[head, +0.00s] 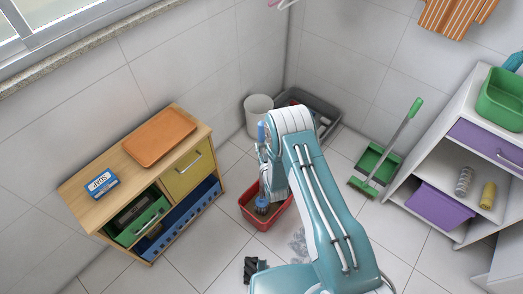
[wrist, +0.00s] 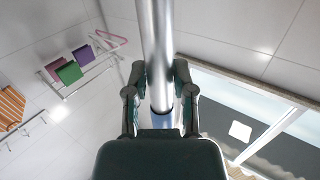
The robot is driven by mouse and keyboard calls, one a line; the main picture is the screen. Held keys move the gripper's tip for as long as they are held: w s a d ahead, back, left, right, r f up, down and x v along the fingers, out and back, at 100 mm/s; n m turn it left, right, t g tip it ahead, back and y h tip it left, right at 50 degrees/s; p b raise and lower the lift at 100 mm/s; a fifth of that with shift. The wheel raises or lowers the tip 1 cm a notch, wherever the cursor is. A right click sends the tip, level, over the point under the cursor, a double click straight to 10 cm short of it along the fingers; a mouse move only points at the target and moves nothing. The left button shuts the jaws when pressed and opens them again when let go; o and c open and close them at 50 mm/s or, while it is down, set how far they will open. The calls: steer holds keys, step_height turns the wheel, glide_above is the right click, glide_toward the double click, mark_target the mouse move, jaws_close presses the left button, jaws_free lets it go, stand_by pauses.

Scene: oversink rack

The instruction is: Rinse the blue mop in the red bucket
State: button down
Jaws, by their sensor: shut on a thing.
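The red bucket (head: 248,213) stands on the tiled floor beside the wooden cabinet, partly hidden behind my arm. The blue mop (head: 262,207) is upright, with its lower end inside or over the bucket; I cannot tell how deep. My gripper (head: 265,155) is above the bucket, partly covered by my own wrist. In the wrist view my gripper (wrist: 158,78) has its two fingers closed on the mop's handle (wrist: 156,35), a metallic pole with a blue section between the fingers.
A wooden cabinet (head: 92,208) with an orange tray (head: 158,137) stands left. A white bin (head: 258,112) and grey crate (head: 322,105) fill the back corner. A green dustpan (head: 372,162) and white shelf (head: 452,170) are right. A greyish patch (head: 298,243) marks the floor.

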steer(key=shift+r, duration=6.9)
steer(key=w+d, duration=0.8)
steer(key=w, duration=0.2)
steer(key=shift+w+d, duration=0.15)
steer(key=shift+d, duration=0.15)
